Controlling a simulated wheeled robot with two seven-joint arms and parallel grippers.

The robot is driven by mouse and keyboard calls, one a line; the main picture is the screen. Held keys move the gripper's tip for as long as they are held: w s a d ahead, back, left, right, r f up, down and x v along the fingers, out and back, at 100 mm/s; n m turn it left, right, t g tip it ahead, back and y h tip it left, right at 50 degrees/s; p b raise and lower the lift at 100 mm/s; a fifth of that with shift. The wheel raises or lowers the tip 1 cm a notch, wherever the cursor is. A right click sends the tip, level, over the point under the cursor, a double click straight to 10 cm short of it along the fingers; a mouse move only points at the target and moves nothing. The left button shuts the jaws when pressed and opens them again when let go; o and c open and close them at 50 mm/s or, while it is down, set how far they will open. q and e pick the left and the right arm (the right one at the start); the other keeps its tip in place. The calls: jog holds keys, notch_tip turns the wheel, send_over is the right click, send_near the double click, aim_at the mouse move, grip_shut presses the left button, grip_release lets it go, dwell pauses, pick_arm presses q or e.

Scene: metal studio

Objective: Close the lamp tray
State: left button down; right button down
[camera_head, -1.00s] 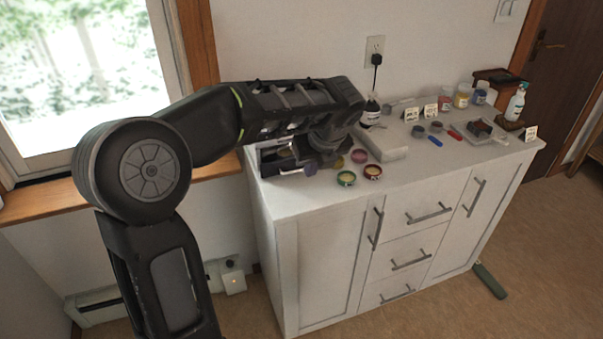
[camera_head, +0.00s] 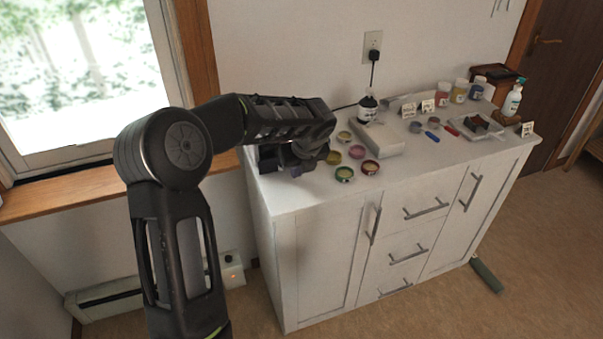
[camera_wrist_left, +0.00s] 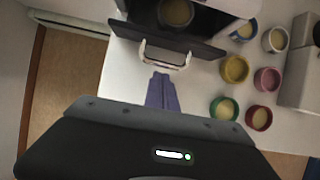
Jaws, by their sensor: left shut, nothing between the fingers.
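The black lamp (camera_head: 268,158) stands at the left end of the white cabinet top, mostly hidden behind my left arm in the head view. In the left wrist view its tray (camera_wrist_left: 118,22) is partly out, with a cup of pale content (camera_wrist_left: 176,12) inside. The tray has a dark front panel and a silver handle (camera_wrist_left: 146,52). My left gripper (camera_head: 299,171) is shut and empty. In the left wrist view its purple fingertips (camera_wrist_left: 161,80) point at the handle, very close to it; I cannot tell whether they touch. My right gripper is not in view.
Several colored cups, including a green one (camera_head: 345,174) and a red one (camera_head: 370,167), stand right of the gripper. A window is at the left. The cabinet top's front strip is clear.

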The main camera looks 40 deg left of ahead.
pick_arm(q)
jog(key=shift+w+a, duration=0.1)
